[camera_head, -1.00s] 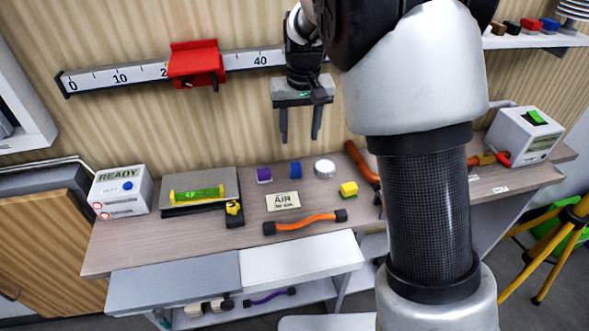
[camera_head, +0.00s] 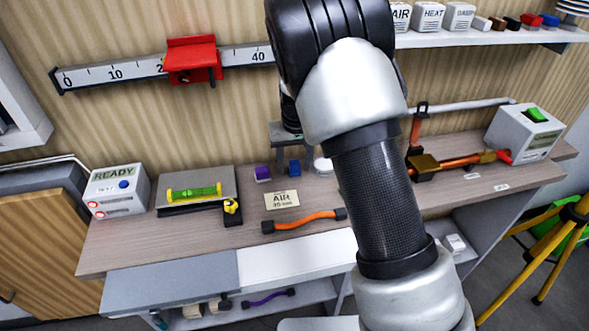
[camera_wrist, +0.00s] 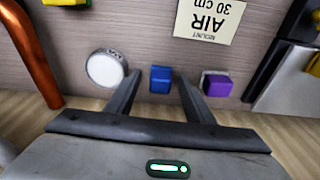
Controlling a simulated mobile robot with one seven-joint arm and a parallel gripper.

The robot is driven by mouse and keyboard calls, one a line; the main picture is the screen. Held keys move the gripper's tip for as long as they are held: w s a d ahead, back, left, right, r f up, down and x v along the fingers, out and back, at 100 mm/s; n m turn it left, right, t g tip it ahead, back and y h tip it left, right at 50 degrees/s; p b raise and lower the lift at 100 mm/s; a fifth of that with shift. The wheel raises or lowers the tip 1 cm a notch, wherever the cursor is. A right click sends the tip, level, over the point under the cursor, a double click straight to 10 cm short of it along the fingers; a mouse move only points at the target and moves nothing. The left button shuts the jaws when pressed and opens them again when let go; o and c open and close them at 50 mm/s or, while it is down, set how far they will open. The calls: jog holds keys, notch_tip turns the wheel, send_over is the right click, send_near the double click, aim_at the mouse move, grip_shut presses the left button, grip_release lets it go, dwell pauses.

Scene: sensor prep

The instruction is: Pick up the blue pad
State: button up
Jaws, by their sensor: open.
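The blue pad (camera_head: 294,167) is a small blue block on the wooden bench top, between a purple block (camera_head: 262,174) and a round white piece (camera_head: 322,166). In the wrist view the blue pad (camera_wrist: 160,79) shows in the gap between my fingertips. My gripper (camera_wrist: 158,84) is open and empty, with one finger on each side of the pad in that picture. I cannot tell whether the fingertips are down at the pad's height. In the head view my arm hides much of the gripper (camera_head: 291,155).
The AIR card (camera_head: 282,200) and an orange hose (camera_head: 303,219) lie in front. A green level (camera_head: 194,192) on a grey plate is to the left. A copper pipe (camera_head: 470,164) is to the right. The ruled rail (camera_head: 118,73) with its red slider (camera_head: 192,61) is on the wall.

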aim_at(294, 163)
jog(key=c, duration=1.1)
notch_tip(294, 163, up, 10)
jog(key=shift+p, duration=0.6)
jog(key=o, duration=0.5)
jog(key=c, duration=0.4)
